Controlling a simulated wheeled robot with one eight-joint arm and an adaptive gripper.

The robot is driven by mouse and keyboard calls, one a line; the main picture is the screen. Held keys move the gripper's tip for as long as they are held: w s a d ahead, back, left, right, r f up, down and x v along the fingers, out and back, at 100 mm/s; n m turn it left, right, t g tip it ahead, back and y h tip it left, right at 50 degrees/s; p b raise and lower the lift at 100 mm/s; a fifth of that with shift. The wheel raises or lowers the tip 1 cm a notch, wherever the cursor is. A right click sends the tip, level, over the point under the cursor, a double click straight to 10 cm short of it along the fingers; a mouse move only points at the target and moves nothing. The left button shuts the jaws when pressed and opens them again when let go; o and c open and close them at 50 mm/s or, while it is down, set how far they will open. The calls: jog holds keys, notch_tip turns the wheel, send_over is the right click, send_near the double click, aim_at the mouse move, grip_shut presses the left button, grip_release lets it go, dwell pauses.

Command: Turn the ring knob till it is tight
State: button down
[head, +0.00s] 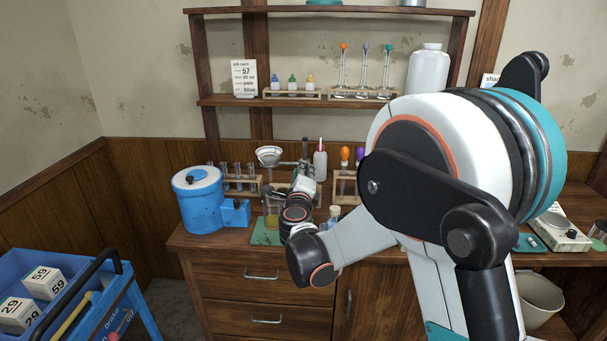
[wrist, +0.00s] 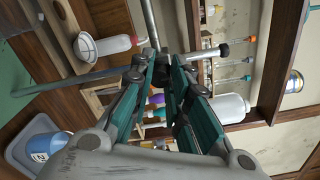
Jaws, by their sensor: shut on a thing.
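In the wrist view my gripper (wrist: 162,64) is shut at the stand rod (wrist: 75,82), where a thinner metal side bar (wrist: 150,22) meets it. The ring knob is hidden between or behind the fingertips, so I cannot see its turn or tightness. The stand rod continues past the fingers to a black cap (wrist: 224,50). In the head view my gripper (head: 303,178) is at the stand, partly hidden by my wrist. A pale funnel or dish (head: 269,155) sits left of it, above a beaker (head: 272,206).
A blue container (head: 198,203) and a tube rack (head: 241,183) stand left. A wash bottle (head: 320,163) stands close behind my gripper. A small bottle (head: 334,216) is near my wrist. A wooden shelf (head: 225,103) rises behind; a blue cart (head: 125,300) stands front left.

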dwell(0.3)
jog(key=c, duration=1.5)
grip_release()
jog(key=s, duration=1.2)
jog(key=shift+a, duration=0.25)
